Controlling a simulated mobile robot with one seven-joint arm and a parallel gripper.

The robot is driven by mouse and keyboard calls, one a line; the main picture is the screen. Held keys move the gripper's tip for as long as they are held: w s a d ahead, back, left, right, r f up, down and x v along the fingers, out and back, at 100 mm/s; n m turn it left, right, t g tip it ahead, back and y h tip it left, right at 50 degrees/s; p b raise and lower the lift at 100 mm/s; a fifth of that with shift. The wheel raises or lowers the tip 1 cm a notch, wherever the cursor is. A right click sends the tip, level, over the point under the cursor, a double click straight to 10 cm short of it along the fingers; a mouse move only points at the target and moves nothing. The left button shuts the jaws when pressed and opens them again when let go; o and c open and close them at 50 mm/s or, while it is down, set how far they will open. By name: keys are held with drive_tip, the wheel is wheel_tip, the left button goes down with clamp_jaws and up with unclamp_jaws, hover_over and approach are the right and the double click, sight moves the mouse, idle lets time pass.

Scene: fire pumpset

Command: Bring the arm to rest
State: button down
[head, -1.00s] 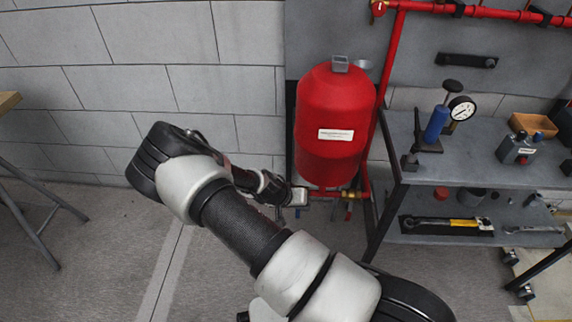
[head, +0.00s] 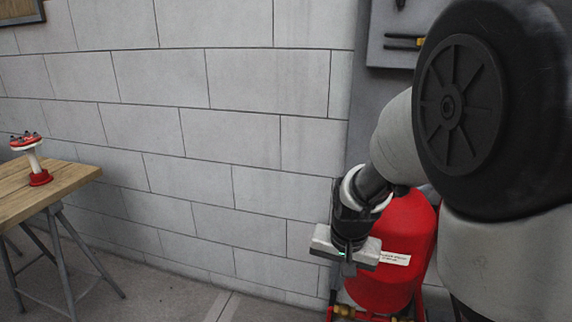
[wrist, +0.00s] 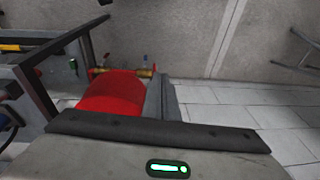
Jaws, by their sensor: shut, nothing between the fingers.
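My arm reaches in from the right side of the head view and bends down at the wrist. My gripper (head: 349,268) hangs in front of the left side of the red tank (head: 385,285). The gripper is shut and empty. The tank has a white label and is partly hidden by my arm. In the wrist view, the tank (wrist: 112,92) shows beyond the gripper's body, which fills the lower edge with a green light. Whether the gripper touches the tank cannot be told.
A wooden table (head: 70,185) on metal legs stands at the left, with a red and white object (head: 36,160) on it. A block wall (head: 200,130) runs behind. The floor between table and tank looks clear. A dark shelf frame (wrist: 50,75) shows in the wrist view.

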drive_tip(key=s+d+r+n+t, duration=0.3)
drive_tip(key=s+r+n, duration=0.1)
drive_tip(key=s+r, duration=1.25)
wheel_tip(320, 180, up, 23)
drive_tip(key=p, duration=2.3)
drive_tip(key=shift+s+f, duration=0.15)
drive_tip(key=shift+s, duration=0.05)
drive_tip(key=shift+a, duration=0.1)
